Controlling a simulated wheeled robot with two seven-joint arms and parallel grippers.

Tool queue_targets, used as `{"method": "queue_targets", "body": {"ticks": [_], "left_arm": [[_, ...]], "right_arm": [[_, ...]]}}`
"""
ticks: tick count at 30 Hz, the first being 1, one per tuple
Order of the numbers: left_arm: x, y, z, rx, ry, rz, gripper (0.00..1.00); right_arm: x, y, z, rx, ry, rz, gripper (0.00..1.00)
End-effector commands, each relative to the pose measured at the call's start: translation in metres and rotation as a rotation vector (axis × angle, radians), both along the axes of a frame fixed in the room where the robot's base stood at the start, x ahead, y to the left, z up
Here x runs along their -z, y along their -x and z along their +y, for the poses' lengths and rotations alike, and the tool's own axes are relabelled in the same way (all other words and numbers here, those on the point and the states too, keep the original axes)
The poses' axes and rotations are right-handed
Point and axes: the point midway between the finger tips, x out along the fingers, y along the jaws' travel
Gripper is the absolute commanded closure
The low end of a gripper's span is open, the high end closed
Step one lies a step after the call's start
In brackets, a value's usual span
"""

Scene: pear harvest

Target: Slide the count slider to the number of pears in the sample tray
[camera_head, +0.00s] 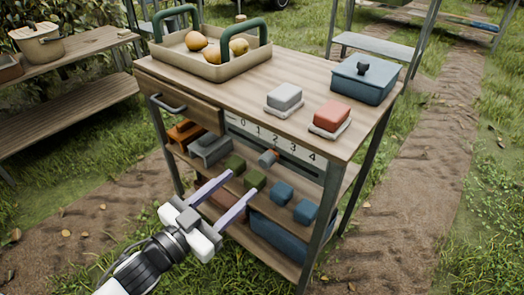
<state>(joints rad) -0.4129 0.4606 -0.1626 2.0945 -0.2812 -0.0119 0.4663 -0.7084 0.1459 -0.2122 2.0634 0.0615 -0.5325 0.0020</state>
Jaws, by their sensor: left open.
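The sample tray (212,72), beige with green handles, stands on the cart top at the back left. It holds yellow-orange pears (195,40); I make out three. The white number scale (284,142), marked 0 to 4, runs along the cart's front under the top. My left gripper (241,183) is open and empty, below and left of the slider, in front of the shelves. My right gripper is out of view.
A drawer with a handle (167,104) is left of the scale. Shelves below hold green blocks (255,179), blue blocks (282,193) and a blue bin (272,234). On top are a grey block (285,96), a red block (332,115) and a blue lidded box (362,82).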

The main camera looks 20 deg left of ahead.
Motion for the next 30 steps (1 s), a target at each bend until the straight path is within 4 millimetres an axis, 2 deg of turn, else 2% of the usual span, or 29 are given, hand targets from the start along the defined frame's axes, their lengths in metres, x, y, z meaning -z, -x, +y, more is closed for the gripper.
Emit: {"method": "queue_targets", "body": {"ticks": [12, 18, 22, 30], "left_arm": [[0.000, -0.062, -0.023, 0.001, 0.001, -0.004, 0.53], [0.001, -0.085, -0.031, 0.000, 0.000, -0.001, 0.53], [0.001, -0.092, -0.034, 0.000, 0.001, 0.000, 0.53], [0.001, -0.093, -0.034, 0.000, 0.002, 0.002, 0.53]], "right_arm": [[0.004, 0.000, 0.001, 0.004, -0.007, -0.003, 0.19], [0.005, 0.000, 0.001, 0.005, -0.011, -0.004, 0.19], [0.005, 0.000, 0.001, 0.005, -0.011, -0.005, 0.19], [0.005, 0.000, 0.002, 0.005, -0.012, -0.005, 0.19]]}}
